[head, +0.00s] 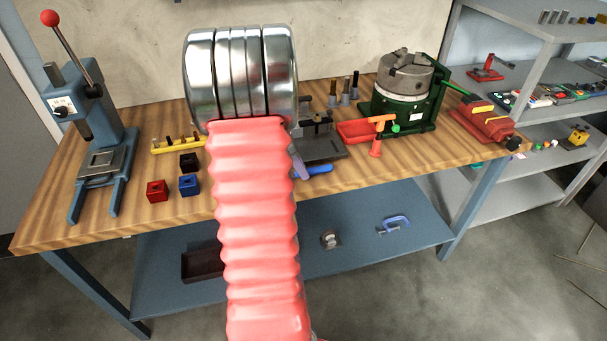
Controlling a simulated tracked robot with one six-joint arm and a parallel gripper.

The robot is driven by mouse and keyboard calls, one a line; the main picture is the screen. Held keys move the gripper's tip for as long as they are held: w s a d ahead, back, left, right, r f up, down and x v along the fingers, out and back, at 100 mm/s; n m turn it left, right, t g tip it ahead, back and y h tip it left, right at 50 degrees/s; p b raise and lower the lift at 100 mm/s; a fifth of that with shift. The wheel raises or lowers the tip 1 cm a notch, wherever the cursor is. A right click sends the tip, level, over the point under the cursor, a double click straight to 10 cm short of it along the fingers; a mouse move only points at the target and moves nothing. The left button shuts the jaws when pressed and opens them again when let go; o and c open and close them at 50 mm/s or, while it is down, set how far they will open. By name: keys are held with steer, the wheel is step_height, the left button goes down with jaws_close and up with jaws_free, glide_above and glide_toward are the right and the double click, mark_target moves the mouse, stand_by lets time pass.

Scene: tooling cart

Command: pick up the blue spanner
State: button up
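In the head view a short blue, elongated thing (318,170) lies on the wooden bench near its front edge, just right of my arm. Its left end is at a grey-purple piece (299,165) beside my arm. It may be the blue spanner, but too little of it shows to tell. My red ribbed arm and its shiny metal rings cover the middle of the bench. My gripper does not show, so I cannot see whether it holds anything.
The bench (130,205) holds a blue press (98,150), red block (157,190), blue block (189,184), black block (188,162), red tray (354,132), green-based chuck (405,95) and red vise (482,122). A blue clamp (395,224) lies on the lower shelf (350,250).

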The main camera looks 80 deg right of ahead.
jaws_close()
steer(key=shift+r, duration=0.1)
step_height(320, 180, up, 10)
stand_by(0.7)
